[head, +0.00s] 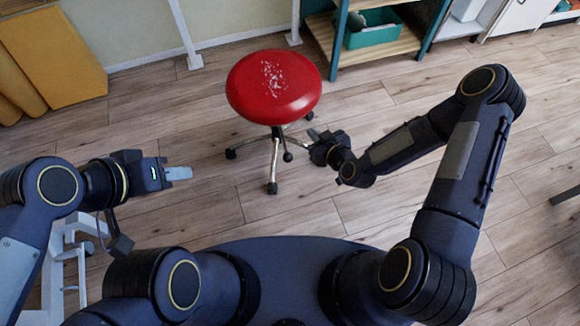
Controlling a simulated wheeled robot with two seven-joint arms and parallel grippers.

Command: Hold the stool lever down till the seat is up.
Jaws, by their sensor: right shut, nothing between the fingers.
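The stool has a round red seat (262,100) with white scuff marks on top and a chrome base (273,165) with dark casters. It stands upright on the floor ahead of me. A dark knob (288,156) shows below the seat on the right side; I cannot tell whether it is the lever's end or a caster. My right gripper (313,134) is shut and empty, low beside the stool, just right of and below the seat's edge. Contact with the lever cannot be made out. My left gripper (180,173) is left of the stool, apart from it, with nothing visible in it.
A shelf unit (385,45) with a green bin (372,28) stands behind the stool on the right. Yellow mats (55,60) lean at the back left. A white frame (70,255) stands at lower left. The wooden floor around the stool is mostly clear.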

